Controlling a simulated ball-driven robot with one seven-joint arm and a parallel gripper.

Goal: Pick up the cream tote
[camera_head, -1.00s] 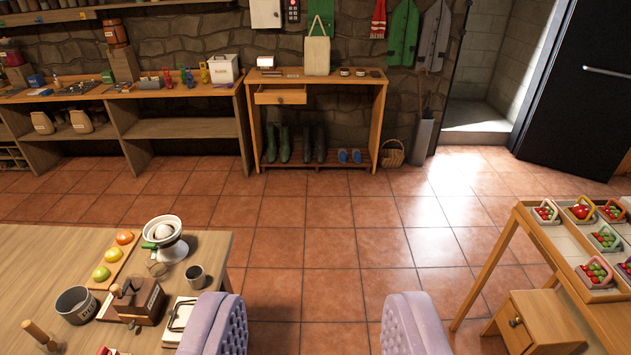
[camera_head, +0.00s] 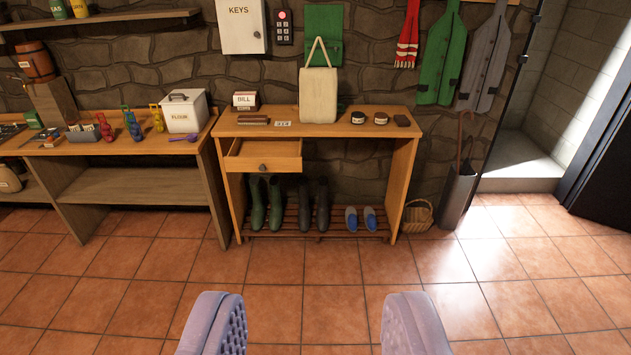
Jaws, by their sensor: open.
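The cream tote (camera_head: 318,97) stands upright on the wooden side table (camera_head: 365,128) against the stone wall. Its handle loop points up, in front of a green cloth or bag on the wall. My gripper (camera_head: 314,325) is open and empty at the bottom of the view, its two lilac padded fingers wide apart. It is well short of the table, with floor showing between the fingers.
On the tabletop are a bill box (camera_head: 245,101), a brown wallet-like item (camera_head: 254,120) and small tins (camera_head: 358,118). The drawer (camera_head: 263,155) stands open towards me. Boots (camera_head: 275,203) and blue slippers (camera_head: 360,218) sit below. The tiled floor ahead is clear.

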